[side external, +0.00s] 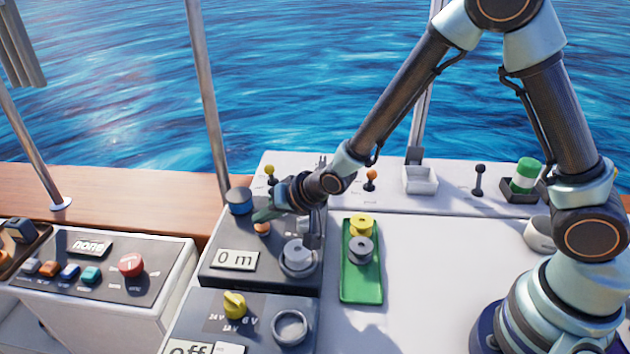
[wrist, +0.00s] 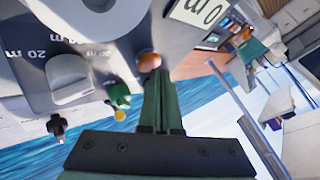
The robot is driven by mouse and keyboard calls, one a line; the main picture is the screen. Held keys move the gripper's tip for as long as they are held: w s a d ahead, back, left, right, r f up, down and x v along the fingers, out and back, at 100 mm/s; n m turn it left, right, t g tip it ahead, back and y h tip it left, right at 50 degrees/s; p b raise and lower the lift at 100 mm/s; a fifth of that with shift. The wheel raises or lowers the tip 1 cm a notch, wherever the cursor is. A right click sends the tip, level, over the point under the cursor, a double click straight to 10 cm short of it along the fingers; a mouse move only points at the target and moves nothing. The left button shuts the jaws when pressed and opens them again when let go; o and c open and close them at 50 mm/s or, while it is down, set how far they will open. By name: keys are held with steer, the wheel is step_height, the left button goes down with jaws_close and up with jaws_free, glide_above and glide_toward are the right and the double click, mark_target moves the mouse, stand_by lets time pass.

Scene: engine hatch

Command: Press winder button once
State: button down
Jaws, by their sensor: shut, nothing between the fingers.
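The winder (side external: 215,276) is a dark grey box with a white display reading "0 m". Its orange button (side external: 262,228) sits on the top face; it also shows in the wrist view (wrist: 148,60). My gripper (side external: 262,214) is shut and empty, its green fingers just above the button in the side view. In the wrist view the closed fingertips (wrist: 158,72) are right beside the button and overlap its edge. I cannot tell whether they touch it. A grey round spindle (side external: 298,256) stands on the winder to the right of the button.
A green tray (side external: 361,286) with yellow and grey spools lies to the right. Levers line the back ledge. A box with a yellow knob (side external: 234,305) is in front, and a button panel (side external: 95,265) is at left.

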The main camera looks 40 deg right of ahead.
mark_target(266, 228)
steer(key=shift+f, duration=0.75)
stand_by(0.7)
steer(key=shift+r, duration=1.2)
steer(key=shift+r, duration=0.15)
steer(key=shift+r, duration=2.4)
